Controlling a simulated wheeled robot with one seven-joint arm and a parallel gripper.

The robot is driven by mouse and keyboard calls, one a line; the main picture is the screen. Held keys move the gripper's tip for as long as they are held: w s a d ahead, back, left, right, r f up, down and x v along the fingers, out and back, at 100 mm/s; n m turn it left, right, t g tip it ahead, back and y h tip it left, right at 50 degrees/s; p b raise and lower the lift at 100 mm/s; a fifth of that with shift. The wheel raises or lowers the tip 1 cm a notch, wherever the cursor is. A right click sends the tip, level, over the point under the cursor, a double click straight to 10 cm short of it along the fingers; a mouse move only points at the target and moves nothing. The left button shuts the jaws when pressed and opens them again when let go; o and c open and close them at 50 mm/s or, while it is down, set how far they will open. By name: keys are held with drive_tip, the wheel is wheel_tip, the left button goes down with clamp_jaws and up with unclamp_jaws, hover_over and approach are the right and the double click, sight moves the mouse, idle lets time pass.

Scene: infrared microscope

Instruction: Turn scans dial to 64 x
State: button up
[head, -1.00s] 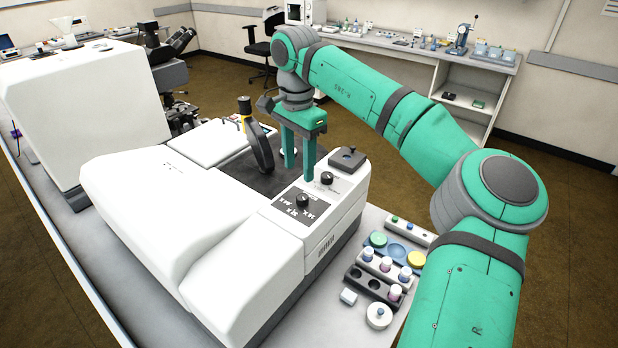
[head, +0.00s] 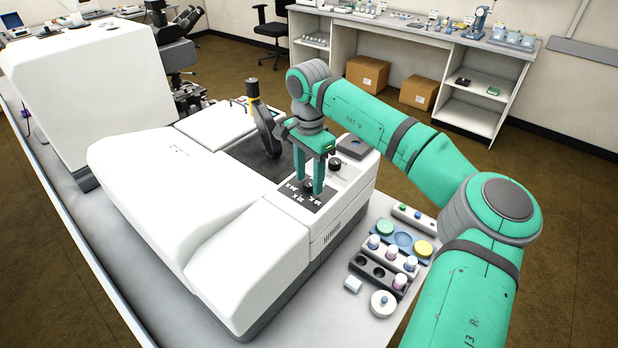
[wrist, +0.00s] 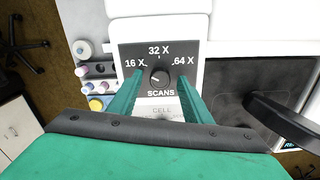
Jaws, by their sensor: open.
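The scans dial (wrist: 160,77) is a small black knob on a dark panel (wrist: 130,52) marked 16 X, 32 X and 64 X in the wrist view. A pale mark on its left side appears to face the 16 X side; the exact setting is hard to read. My gripper (head: 309,188) is open and points down over this panel. In the wrist view its green fingers (wrist: 138,72) stand to either side of the dial, apart from it. In the head view the fingers largely hide the dial.
Another black knob (head: 334,163) sits close behind on the white microscope (head: 200,200). A black curved arm (head: 265,130) rises to the left of my gripper. Vials in a rack (head: 392,258) and a round white container (head: 382,304) stand on the bench at right.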

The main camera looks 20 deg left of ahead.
drive_tip(key=shift+f, duration=0.3)
drive_tip(key=c, duration=1.1)
drive_tip(key=shift+o, duration=0.2)
